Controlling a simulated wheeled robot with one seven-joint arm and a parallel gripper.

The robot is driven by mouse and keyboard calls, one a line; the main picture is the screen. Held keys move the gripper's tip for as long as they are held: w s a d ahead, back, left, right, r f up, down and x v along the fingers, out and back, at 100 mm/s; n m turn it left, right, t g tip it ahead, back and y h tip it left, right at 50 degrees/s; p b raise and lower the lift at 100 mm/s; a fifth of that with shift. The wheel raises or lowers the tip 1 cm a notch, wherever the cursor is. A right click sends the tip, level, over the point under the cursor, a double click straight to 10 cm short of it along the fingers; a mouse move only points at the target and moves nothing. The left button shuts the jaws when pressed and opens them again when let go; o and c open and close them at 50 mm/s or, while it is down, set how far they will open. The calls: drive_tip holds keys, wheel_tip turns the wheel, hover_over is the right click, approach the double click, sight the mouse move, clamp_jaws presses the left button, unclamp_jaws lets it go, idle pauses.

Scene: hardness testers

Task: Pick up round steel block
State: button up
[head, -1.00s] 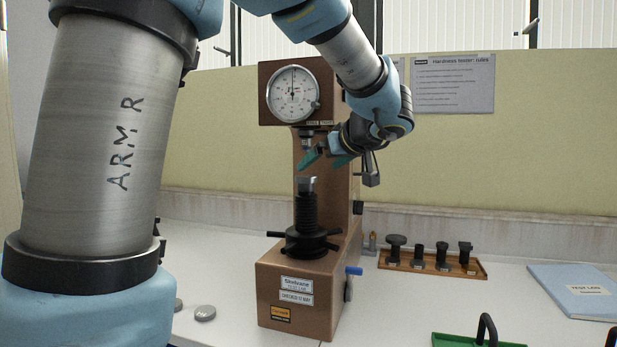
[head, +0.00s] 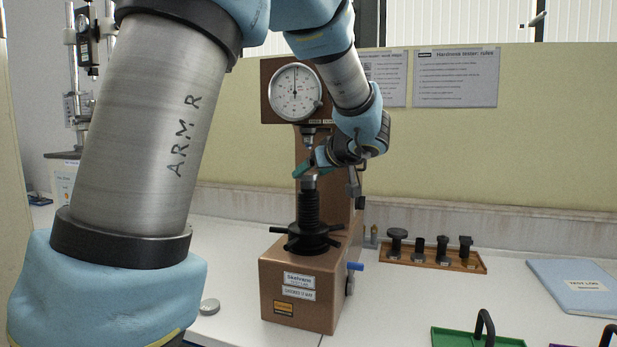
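A small round steel block (head: 309,182) sits on top of the black threaded spindle (head: 308,208) of the brown hardness tester (head: 300,290), under its indenter. My gripper (head: 311,163) comes in from the upper right, with its green fingertips just above the block, close under the tester's head. The fingers look open and I see nothing between them. The small gap between fingertips and block is hard to judge. Another round metal disc (head: 209,306) lies on the bench left of the tester, partly close to my arm.
A wooden rack (head: 460,264) with several dark anvils stands right of the tester. A blue folder (head: 575,287) and a green tray (head: 460,339) with a black handle lie further right. The dial gauge (head: 296,92) overhangs the spindle. Another tester (head: 84,50) stands back left.

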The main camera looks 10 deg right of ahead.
clamp_jaws()
idle(0.4)
drive_tip(key=shift+r, duration=0.2)
